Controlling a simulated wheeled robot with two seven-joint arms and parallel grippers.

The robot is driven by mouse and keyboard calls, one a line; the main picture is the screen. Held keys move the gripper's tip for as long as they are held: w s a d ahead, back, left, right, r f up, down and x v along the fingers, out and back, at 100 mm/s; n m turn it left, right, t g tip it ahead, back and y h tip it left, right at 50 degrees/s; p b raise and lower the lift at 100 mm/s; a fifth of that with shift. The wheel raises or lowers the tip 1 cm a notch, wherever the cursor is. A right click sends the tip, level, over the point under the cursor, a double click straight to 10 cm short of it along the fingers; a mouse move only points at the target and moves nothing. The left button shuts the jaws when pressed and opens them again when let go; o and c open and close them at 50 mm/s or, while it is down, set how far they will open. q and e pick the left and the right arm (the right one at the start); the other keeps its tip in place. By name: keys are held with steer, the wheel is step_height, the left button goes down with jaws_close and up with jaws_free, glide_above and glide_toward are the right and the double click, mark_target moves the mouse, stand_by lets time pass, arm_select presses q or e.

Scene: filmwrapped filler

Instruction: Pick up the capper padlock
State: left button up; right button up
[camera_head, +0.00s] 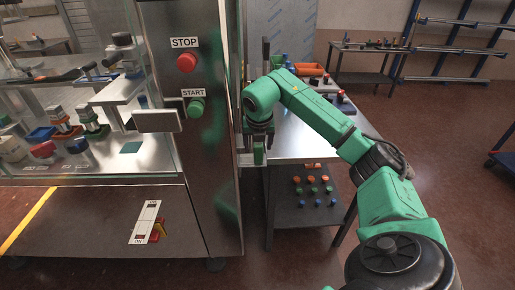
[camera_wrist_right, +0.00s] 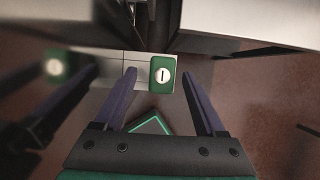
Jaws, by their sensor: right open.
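The padlock (camera_wrist_right: 162,75) is a green block with a white round face and a dark slot, seen in the right wrist view at a pale ledge beside the machine's steel side. My right gripper (camera_wrist_right: 159,75) is open, its two dark fingers reaching toward the padlock, one on each side; I cannot tell if they touch it. My left gripper is not in view.
The machine's steel panel (camera_head: 205,90) with STOP and START buttons stands close left of the gripper. A steel table (camera_head: 310,143) stands on its right, with coloured bins and a lower shelf of small knobs. A second green block in the wrist view looks like a reflection.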

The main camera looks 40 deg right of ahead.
steer(key=x, duration=0.3)
steer(key=shift+s+d+f, duration=0.1)
steer(key=shift+f, duration=0.1)
steer(key=shift+r, duration=0.1)
jaws_close()
